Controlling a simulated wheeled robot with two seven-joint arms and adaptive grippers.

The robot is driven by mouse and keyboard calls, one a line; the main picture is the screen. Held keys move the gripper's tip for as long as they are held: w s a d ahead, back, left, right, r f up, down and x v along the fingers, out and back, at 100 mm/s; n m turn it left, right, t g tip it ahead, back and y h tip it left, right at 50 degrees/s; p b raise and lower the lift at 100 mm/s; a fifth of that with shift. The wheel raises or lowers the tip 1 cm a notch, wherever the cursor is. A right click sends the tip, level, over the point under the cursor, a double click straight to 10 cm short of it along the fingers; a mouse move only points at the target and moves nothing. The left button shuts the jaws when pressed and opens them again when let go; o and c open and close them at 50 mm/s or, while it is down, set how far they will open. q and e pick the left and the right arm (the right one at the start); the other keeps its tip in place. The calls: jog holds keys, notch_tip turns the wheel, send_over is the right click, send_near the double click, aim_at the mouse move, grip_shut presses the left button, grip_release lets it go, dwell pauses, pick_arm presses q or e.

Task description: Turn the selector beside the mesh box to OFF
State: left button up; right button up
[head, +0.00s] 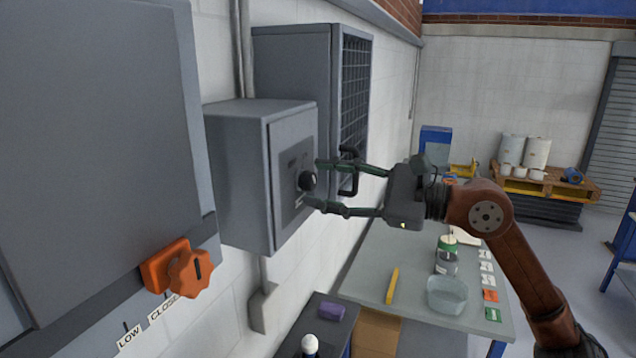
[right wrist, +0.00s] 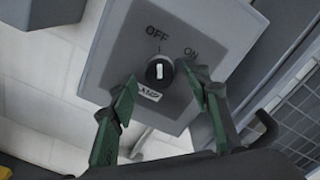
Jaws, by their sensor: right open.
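The selector is a small round black knob (head: 307,181) on the front plate of a grey box (head: 240,165), beside the mesh box (head: 357,100). In the right wrist view the knob (right wrist: 159,71) has a white mark that looks nearly upright, toward a tick below the word OFF. ON is printed to its upper right; a small label below is hard to read. My right gripper (head: 314,182) is open, its green fingertips on either side of the knob; I cannot tell if they touch it. My left gripper is not in view.
The mesh box has a black handle (head: 348,170) close to my right fingers. An orange knob (head: 190,273) sticks out from a grey cabinet at left. Below, a table (head: 365,275) holds a jar (head: 446,256), a clear bowl (head: 447,294) and small items.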

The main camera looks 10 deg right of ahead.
jog(key=v, duration=1)
jog(key=shift+s+d, duration=0.25)
jog(key=shift+d, duration=0.05)
